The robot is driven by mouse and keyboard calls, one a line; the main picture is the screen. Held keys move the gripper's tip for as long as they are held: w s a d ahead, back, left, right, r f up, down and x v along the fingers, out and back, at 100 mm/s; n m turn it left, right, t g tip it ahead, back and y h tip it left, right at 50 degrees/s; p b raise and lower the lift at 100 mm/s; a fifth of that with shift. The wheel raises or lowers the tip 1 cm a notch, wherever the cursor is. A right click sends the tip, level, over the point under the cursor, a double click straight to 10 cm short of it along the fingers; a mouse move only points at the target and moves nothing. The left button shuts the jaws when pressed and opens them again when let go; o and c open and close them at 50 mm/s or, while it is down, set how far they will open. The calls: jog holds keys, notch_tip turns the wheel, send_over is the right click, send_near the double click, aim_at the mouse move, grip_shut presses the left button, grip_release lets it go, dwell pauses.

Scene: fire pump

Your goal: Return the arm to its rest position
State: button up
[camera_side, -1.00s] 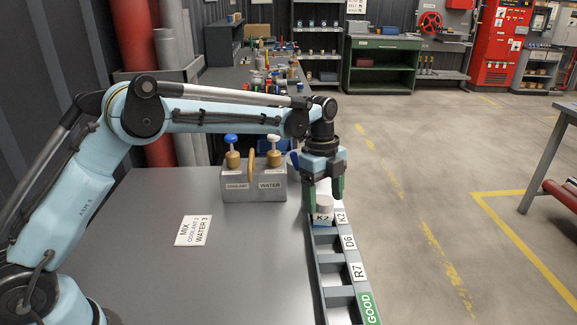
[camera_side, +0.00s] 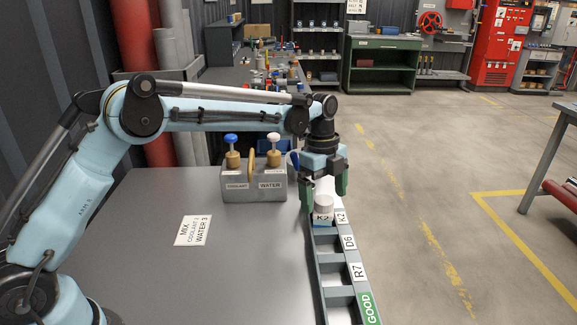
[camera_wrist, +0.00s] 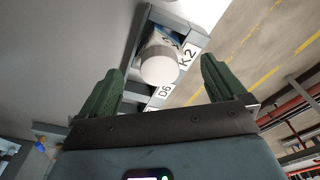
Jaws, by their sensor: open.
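My gripper (camera_side: 324,190) is open, with its green fingers pointing down above the far end of the labelled rack. In the wrist view my gripper (camera_wrist: 160,90) has its two fingers spread wide and nothing between them touching. A white-capped bottle labelled K2 (camera_side: 323,212) stands in the rack's K2 slot, just below the fingers. The bottle's white cap (camera_wrist: 159,66) shows in the wrist view, apart from both fingers. The grey rack (camera_side: 329,258) has slots labelled K2, D6, R7 and GOOD along the table's right edge.
A grey block (camera_side: 254,186) with COOLANT and WATER valves, blue and white knobs, stands left of my gripper. A MIX card (camera_side: 193,231) lies on the grey table (camera_side: 225,280). The table middle is clear. A crowded bench (camera_side: 262,75) stands behind.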

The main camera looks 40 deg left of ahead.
jog(key=shift+r, duration=1.25)
jog(key=shift+r, duration=2.45)
jog(key=shift+s+r, duration=0.15)
jog(key=s+a+r+n+t, duration=0.2)
jog(key=s+n, duration=0.3)
jog(key=s, duration=0.1)
jog(key=s+a+r+n+t, duration=0.2)
jog(key=s+a+r+n, duration=0.1)
jog(key=s+n, duration=0.2)
jog(key=s+a+f+n+t, duration=0.1)
jog(key=s+f+n, duration=0.2)
jog(key=s+n, duration=0.2)
jog(key=s+a+f+n+t+y, duration=0.1)
jog(key=s+a+f+n+t, duration=0.1)
jog(key=s+n, duration=0.3)
jog(key=shift+s+f, duration=0.85)
jog(key=shift+s, duration=0.05)
